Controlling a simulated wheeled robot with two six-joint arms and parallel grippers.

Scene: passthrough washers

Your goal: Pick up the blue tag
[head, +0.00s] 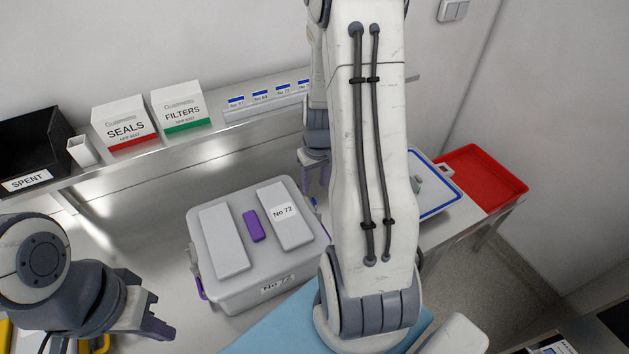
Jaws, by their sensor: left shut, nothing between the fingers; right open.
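No blue tag can be made out for certain. A small blue piece (314,202) shows at the right edge of the grey lidded box (255,290), mostly hidden by my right arm; I cannot tell whether it is the tag. My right gripper (316,178) points down just above and behind that piece, partly covered by my arm; it is open. My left gripper (158,318) is shut and empty, low at the left, in front of and to the left of the box.
On the back shelf stand a black SPENT bin (35,150), a SEALS box (125,122), a FILTERS box (180,107) and a rail (265,103) with blue-striped number labels. A blue-rimmed white tray (440,205) and a red tray (485,175) lie at the right.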

